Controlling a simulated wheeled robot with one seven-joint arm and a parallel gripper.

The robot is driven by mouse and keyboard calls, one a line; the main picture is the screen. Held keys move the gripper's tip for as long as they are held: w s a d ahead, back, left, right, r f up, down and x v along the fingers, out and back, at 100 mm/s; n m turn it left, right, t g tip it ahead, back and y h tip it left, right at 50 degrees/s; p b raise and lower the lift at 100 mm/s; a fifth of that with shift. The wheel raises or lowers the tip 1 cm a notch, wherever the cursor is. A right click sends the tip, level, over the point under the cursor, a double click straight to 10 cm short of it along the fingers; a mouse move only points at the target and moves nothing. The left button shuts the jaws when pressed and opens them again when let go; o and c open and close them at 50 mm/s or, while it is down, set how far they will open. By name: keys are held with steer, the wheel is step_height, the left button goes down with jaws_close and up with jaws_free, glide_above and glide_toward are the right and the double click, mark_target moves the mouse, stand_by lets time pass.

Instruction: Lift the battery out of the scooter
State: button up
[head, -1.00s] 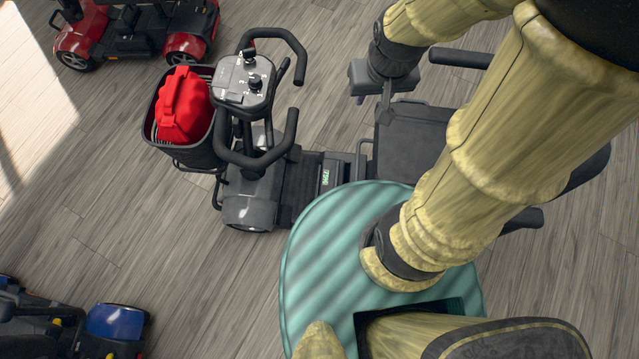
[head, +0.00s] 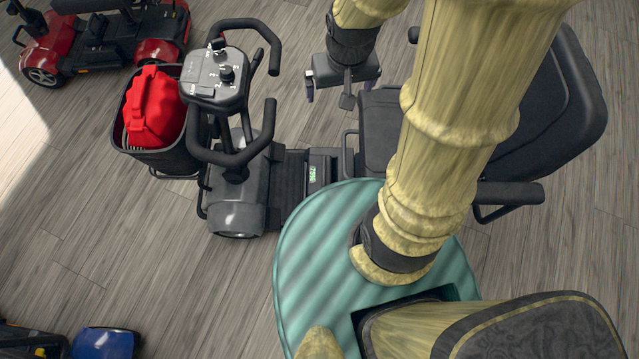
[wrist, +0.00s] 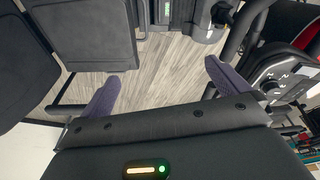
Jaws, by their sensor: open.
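The grey scooter (head: 236,205) stands in front of me, with its black seat (head: 378,120) to the right. The battery appears to be the dark box with a small green display (head: 322,172), low between the footboard and the seat. It also shows at the top of the wrist view (wrist: 165,14), and its lower part is hidden in the head view. My gripper (head: 341,93) is open and empty above the scooter's far side, apart from the battery. In the wrist view its two purple-grey fingers (wrist: 161,76) are spread with bare floor between them.
The tiller handlebars (head: 235,130) rise left of the battery, with a basket (head: 160,158) holding a red bag (head: 152,108). A red scooter (head: 160,22) is at top left and a blue one (head: 105,343) at bottom left. Wooden floor (head: 120,230) between them is clear.

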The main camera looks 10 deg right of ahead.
steer(key=w+f+m+g+b, duration=0.1)
steer(key=w+f+b, duration=0.3)
steer(key=f+b, duration=0.85)
steer(key=w+f+b, duration=0.4)
steer(key=f+b, duration=0.3)
steer(key=f, duration=1)
steer(key=m+g+b, duration=0.1)
steer(key=m+b, duration=0.1)
steer(key=b, duration=1.4)
glide_above(319, 175)
step_height(319, 175, down, 25)
steer(key=shift+w, duration=0.35)
steer(key=shift+d, duration=0.1)
step_height(319, 175, down, 12)
steer(key=b, duration=0.7)
steer(key=shift+f, duration=0.1)
steer(key=f+b, duration=0.4)
steer(key=f, duration=0.1)
steer(key=shift+s+b, duration=0.3)
steer(key=shift+c, duration=0.4)
